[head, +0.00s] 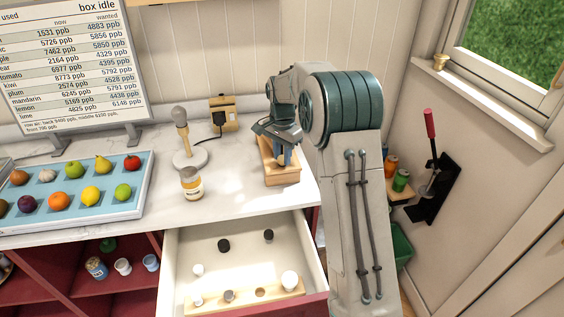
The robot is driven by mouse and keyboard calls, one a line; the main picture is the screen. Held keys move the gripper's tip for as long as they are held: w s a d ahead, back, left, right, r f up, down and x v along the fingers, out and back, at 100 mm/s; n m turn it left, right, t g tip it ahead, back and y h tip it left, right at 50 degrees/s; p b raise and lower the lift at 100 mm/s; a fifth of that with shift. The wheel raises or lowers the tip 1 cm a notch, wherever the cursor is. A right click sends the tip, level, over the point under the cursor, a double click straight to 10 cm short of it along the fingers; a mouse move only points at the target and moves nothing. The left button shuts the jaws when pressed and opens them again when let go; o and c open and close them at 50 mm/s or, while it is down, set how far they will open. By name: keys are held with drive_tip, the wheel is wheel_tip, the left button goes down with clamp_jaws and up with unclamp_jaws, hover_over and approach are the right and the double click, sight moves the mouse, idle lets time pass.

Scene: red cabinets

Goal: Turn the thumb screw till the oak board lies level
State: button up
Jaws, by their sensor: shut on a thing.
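The oak board (282,178) is on the white counter, right of the middle in the head view. My gripper (285,158) points down over it from above, its fingertips close to the wood. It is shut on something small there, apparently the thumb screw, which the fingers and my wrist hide. I cannot tell from this angle whether the board lies level or tilted.
A lamp-like stand (189,157), a jar (191,184) and a brass-coloured box with a cable (223,113) stand left of the board. A fruit tray (140,201) lies farther left under a sign (75,60). An open drawer (235,262) juts out below.

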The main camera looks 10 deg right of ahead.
sight(282, 158)
drive_tip(key=m, duration=0.4)
drive_tip(key=shift+m+p, duration=0.3)
drive_tip(key=m, duration=0.3)
drive_tip(key=shift+m+p, duration=0.3)
drive_tip(key=shift+p, duration=0.05)
drive_tip(key=o, duration=0.6)
drive_tip(key=shift+r, duration=0.1)
drive_tip(key=shift+r+p, duration=1.55)
drive_tip(key=shift+r, duration=0.4)
